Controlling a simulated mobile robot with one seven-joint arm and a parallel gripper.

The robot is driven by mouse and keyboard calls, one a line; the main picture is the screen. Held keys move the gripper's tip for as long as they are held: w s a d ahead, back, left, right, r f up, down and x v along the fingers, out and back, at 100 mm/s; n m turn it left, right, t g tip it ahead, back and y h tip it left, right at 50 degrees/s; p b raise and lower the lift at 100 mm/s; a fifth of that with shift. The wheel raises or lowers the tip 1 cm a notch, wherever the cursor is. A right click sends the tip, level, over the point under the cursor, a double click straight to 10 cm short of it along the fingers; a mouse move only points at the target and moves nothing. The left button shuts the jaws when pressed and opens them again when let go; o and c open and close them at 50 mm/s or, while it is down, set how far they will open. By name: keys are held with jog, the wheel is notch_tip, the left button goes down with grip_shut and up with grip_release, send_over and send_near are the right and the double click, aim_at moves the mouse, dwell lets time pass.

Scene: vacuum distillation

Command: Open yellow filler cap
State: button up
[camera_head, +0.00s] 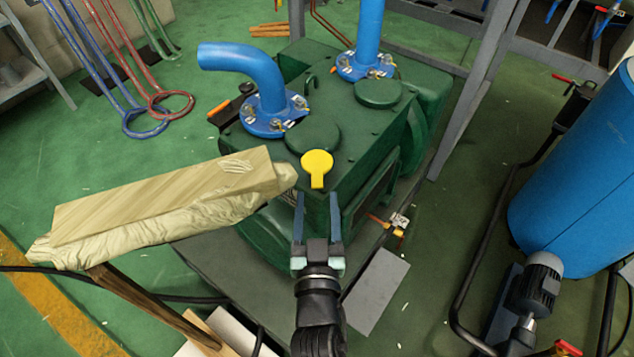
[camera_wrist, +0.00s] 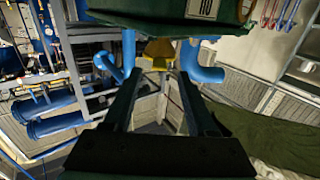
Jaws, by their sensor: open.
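The yellow filler cap (camera_head: 317,163) is round with a short tab pointing down toward my gripper. It sits on the near part of the top of the green pump body (camera_head: 352,140). My gripper (camera_head: 318,200) is open and empty, just in front of the cap, with one finger to each side of the tab's line. The fingers appear apart from the cap. In the wrist view the cap (camera_wrist: 159,49) shows beyond and between the fingertips (camera_wrist: 156,74), below the green body at the top edge. The cap's underside and seat are hidden.
Blue pipes (camera_head: 258,75) with flanges rise from the pump. A blue tank (camera_head: 580,170) and a motor (camera_head: 540,290) stand at the right. Grey frame posts (camera_head: 480,85) stand behind right.

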aim_at(317, 184)
jog(key=shift+w+p, duration=0.35)
jog(key=shift+w, duration=2.05)
grip_shut()
jog(key=shift+r, duration=0.15)
